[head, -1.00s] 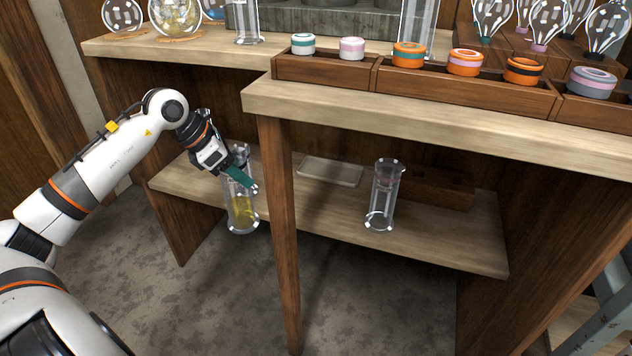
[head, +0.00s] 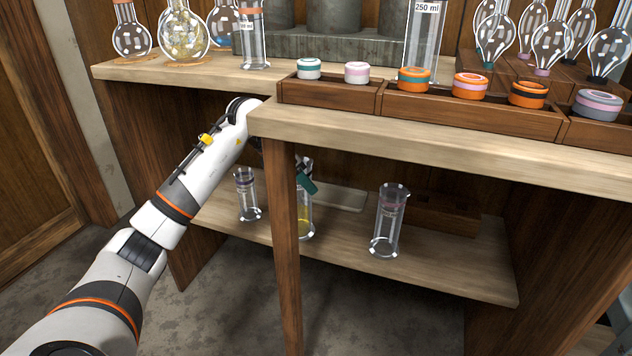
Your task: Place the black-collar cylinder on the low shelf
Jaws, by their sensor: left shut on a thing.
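My left gripper (head: 305,180) is shut on a clear cylinder with yellow liquid (head: 306,222). Only its teal finger shows clearly; the table leg hides part of the hand and cylinder. The cylinder is near upright over the low shelf (head: 440,259), its base near the front edge. I cannot tell whether it touches the shelf. Its collar is mostly hidden and its colour is unclear. My right gripper is not in view.
On the low shelf, a small clear cylinder (head: 247,196) stands left of the held one, and a pink-collared cylinder (head: 387,222) stands right. A pale flat tray (head: 345,198) lies behind. The wooden leg (head: 285,260) and upper tabletop (head: 400,136) crowd my left arm.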

